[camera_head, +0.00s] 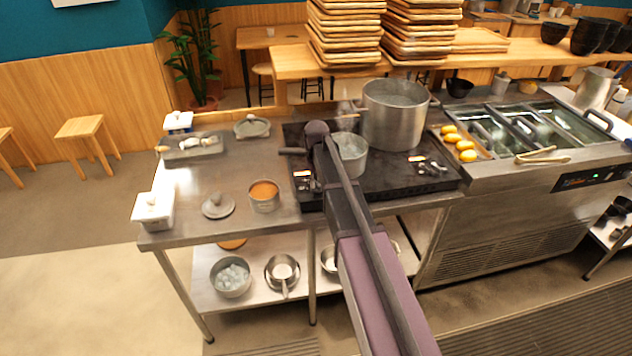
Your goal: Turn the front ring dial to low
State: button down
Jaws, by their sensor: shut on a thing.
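A black stove top (385,184) stands in the middle, with a grey saucepan (351,156) on its front left part and a large steel stockpot (396,114) behind. Small silver dials (304,183) sit at its front left edge, below a pale label. Another group of dials (429,165) sits further right. My arm reaches in from the bottom, and its dark end covers part of the stove front. My gripper (317,180) is down beside the left dials, shut on a dial there. Its fingertips are small and partly hidden, and the dial's setting cannot be read.
The steel counter (180,215) left of the stove holds a white lidded box (153,210), a pot of orange food (264,196) and a loose lid (218,206). Stacked wooden trays (345,35) stand on the shelf behind. Lemons (466,156) and tongs (542,156) lie right of the stove.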

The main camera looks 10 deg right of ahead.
aim_at(317, 182)
dwell(0.4)
jog(key=c, duration=0.6)
grip_release()
jog(key=shift+m, duration=0.3)
jog(key=m, duration=0.3)
jog(key=shift+m, duration=0.3)
jog(key=m, duration=0.4)
jog(key=shift+r+m+p, duration=0.3)
jog(key=shift+r+p, duration=0.05)
jog(key=shift+p, duration=0.1)
notch_tip(317, 182, up, 13)
jog(key=p, duration=1.3)
jog(key=s+f+n+b, duration=0.2)
jog(key=s+f+b, duration=0.5)
jog(key=s, duration=0.6)
jog(key=s+f+n+b, duration=0.2)
jog(key=s+f+b, duration=0.6)
jog(key=s, duration=0.5)
jog(key=shift+a+f+n, duration=0.15)
jog(key=shift+f+n, duration=0.05)
jog(key=shift+n, duration=0.1)
